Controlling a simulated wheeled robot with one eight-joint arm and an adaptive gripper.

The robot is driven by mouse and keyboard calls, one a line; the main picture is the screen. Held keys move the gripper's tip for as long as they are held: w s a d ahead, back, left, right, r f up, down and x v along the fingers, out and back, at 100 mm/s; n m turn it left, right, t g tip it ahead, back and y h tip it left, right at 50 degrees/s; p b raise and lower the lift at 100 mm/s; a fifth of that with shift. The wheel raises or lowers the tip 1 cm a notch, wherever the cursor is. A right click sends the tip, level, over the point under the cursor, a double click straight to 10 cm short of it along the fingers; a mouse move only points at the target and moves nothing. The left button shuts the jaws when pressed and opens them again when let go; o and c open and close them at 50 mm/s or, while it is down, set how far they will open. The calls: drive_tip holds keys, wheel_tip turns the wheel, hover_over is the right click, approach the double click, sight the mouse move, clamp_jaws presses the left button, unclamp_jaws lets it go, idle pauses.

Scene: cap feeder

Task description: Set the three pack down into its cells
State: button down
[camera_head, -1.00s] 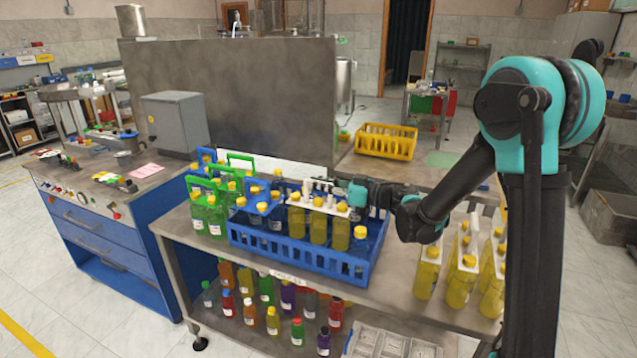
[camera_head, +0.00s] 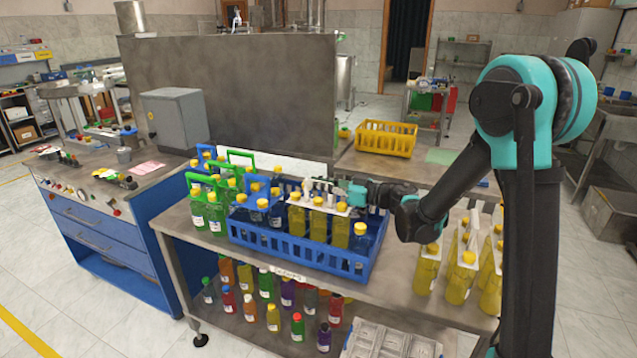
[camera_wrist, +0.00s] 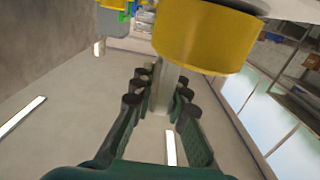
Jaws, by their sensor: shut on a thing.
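The three pack is a row of yellow-filled bottles (camera_head: 318,225) with yellow caps under a white carrier (camera_head: 322,206). It stands upright at the right part of the blue crate (camera_head: 300,262), its lower ends hidden behind the crate's front wall. I cannot tell whether it rests on the crate floor. My gripper (camera_head: 345,190) is at the pack's upper right, shut on its handle. In the wrist view my gripper's fingers (camera_wrist: 160,95) close around a pale upright part (camera_wrist: 164,85), and a large yellow cap (camera_wrist: 205,38) shows just above.
Dark bottles with yellow caps fill other cells; one (camera_head: 361,242) stands right beside the pack. Green-carrier packs (camera_head: 207,207) stand left of the crate. More white-carrier yellow packs (camera_head: 462,265) stand on the table at right. A yellow crate (camera_head: 386,139) sits behind.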

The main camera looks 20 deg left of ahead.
drive_tip(key=c, duration=1.4)
unclamp_jaws()
wheel_tip(320, 180, up, 10)
